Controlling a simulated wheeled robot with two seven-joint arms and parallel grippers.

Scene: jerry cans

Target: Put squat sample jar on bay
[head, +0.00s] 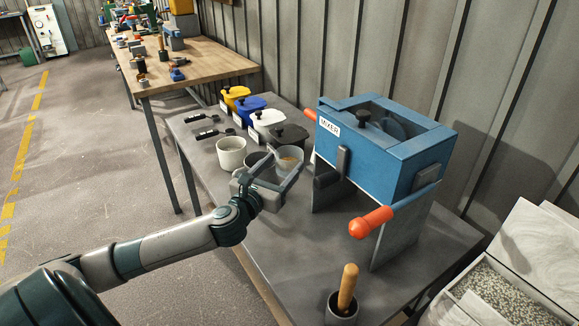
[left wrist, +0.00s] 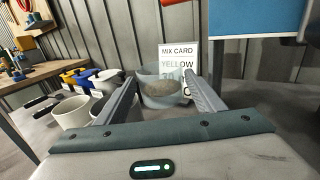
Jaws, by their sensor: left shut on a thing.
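A squat, see-through jar (head: 291,154) with grey-brown contents stands between the fingers of my left gripper (head: 286,164). In the left wrist view the jar (left wrist: 161,92) sits between the two fingertips, in front of a white mix card (left wrist: 179,54). My left gripper is shut on it. I cannot tell whether the jar's base touches the grey table (head: 243,202). I cannot make out a marked bay in either view. My right gripper is not in view.
A white cup (head: 231,153) and a darker cup (head: 256,159) stand left of the jar. Behind are lidded yellow (head: 235,95), blue, white and dark tubs, with black scoops beside them. A blue mixer (head: 385,145) with orange handles stands close on the right.

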